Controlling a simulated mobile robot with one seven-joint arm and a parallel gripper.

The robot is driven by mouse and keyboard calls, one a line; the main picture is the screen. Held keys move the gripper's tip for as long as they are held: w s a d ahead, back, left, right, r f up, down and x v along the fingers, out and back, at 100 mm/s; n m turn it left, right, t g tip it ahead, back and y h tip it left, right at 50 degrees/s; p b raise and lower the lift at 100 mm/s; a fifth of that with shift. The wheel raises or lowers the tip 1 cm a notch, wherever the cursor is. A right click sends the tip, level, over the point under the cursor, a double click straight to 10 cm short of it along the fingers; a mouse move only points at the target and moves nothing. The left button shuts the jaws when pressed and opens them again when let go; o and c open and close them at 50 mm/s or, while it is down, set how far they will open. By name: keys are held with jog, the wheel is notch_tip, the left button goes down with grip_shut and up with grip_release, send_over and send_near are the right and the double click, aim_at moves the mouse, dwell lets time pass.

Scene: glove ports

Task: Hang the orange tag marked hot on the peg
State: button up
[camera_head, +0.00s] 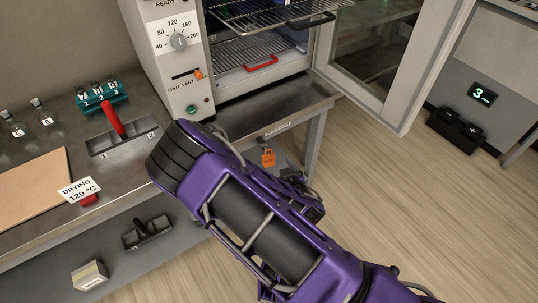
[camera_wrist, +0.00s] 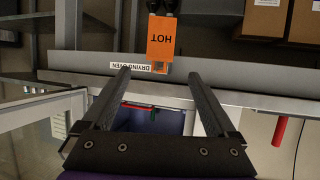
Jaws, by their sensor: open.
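The orange tag (camera_wrist: 160,38) marked HOT shows upside down at the top middle of the wrist view. Its far end meets a dark two-part shape at the picture's top edge; I cannot tell what this is. In the head view the tag (camera_head: 268,158) is below the front edge of the oven's bench. My gripper (camera_wrist: 159,73) is open and empty, its two fingers pointing toward the tag and apart from it. In the head view my arm hides its jaws. I cannot make out the peg for certain; a small orange bit shows beside the DRYING OVEN label (camera_wrist: 130,67).
The drying oven (camera_head: 165,45) stands behind with its door (camera_head: 375,60) open to the right. A bench (camera_head: 55,140) at left carries a red lever (camera_head: 113,120), a teal vial rack (camera_head: 102,97) and a DRYING sign (camera_head: 80,190).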

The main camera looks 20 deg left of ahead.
aim_at(268, 154)
jog(key=x, duration=0.8)
jog(key=shift+w+a+f, duration=0.15)
jog(key=shift+w, duration=0.1)
grip_shut()
jog(key=shift+r, duration=0.25)
jog(key=shift+s, duration=0.1)
jog(key=shift+s+d, duration=0.45)
jog(key=shift+d, duration=0.15)
jog(key=shift+d+r, duration=0.1)
dwell(0.4)
